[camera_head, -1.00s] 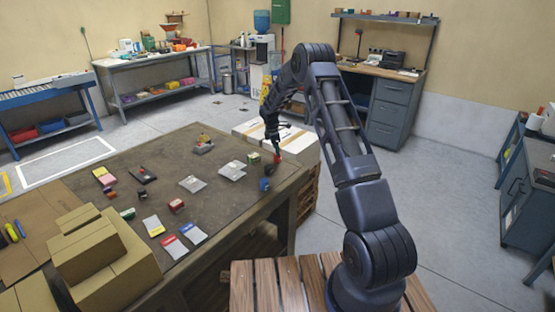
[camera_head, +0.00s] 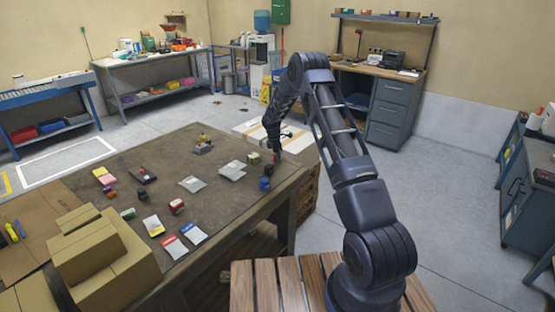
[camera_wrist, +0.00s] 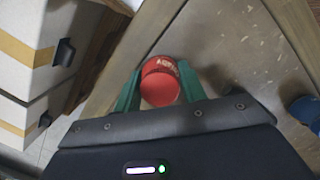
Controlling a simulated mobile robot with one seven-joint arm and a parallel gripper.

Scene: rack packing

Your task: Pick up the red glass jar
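The red glass jar (camera_wrist: 160,86) stands between my gripper's two green fingers in the wrist view. It is a short red cylinder with pale lettering. My gripper (camera_wrist: 159,84) is open around it, one finger on each side, with very little gap. In the head view my gripper (camera_head: 276,152) is low over the right corner of the table, and a small red part of the jar (camera_head: 277,157) shows beneath it. Most of the jar is hidden there by the gripper.
A dark blue item (camera_head: 265,184) stands just in front, also in the wrist view (camera_wrist: 307,112). Green-and-white boxes (camera_head: 254,158) and silver packets (camera_head: 232,170) lie to the left. The table edge (camera_head: 285,190) is close to the jar. White cartons (camera_wrist: 25,70) stand beyond it.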

